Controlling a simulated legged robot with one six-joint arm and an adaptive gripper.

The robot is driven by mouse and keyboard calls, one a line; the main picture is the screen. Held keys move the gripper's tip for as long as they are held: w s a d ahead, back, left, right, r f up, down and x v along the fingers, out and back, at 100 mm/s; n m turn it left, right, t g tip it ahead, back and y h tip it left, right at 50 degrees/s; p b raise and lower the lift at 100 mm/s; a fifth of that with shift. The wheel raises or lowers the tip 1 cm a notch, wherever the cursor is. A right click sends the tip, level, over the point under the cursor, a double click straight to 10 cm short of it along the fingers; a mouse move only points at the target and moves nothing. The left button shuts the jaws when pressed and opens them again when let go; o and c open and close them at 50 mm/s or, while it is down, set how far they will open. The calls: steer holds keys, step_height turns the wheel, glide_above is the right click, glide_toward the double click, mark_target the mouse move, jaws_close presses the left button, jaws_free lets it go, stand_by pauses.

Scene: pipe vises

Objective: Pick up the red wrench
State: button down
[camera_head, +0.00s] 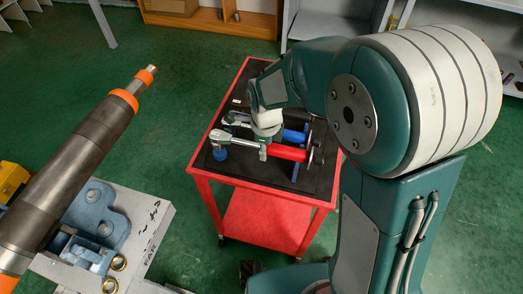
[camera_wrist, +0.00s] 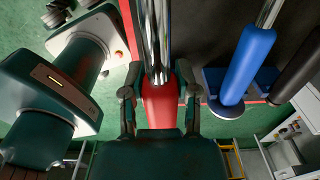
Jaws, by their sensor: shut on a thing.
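The red wrench has a red handle (camera_head: 287,152) and a chrome shaft and head (camera_head: 222,138). It lies level at the near side of the cart's black top in the head view. My gripper (camera_head: 264,147) reaches down over its middle from above. In the wrist view the red handle (camera_wrist: 160,108) is between the two fingers of my gripper (camera_wrist: 160,93), which are shut on it near where the chrome shaft begins. I cannot tell whether the wrench is clear of its supports.
A blue-handled wrench (camera_head: 294,136) lies close beside and behind the red one; it also shows in the wrist view (camera_wrist: 249,62). The red cart (camera_head: 262,217) stands on a green floor. A large pipe (camera_head: 75,165) over a grey vise bench (camera_head: 152,215) is at left. Shelves (camera_head: 335,18) are behind.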

steer(key=s+d+r, duration=0.3)
steer(key=s+r, duration=0.4)
steer(key=s, duration=0.4)
steer(key=shift+d, duration=0.2)
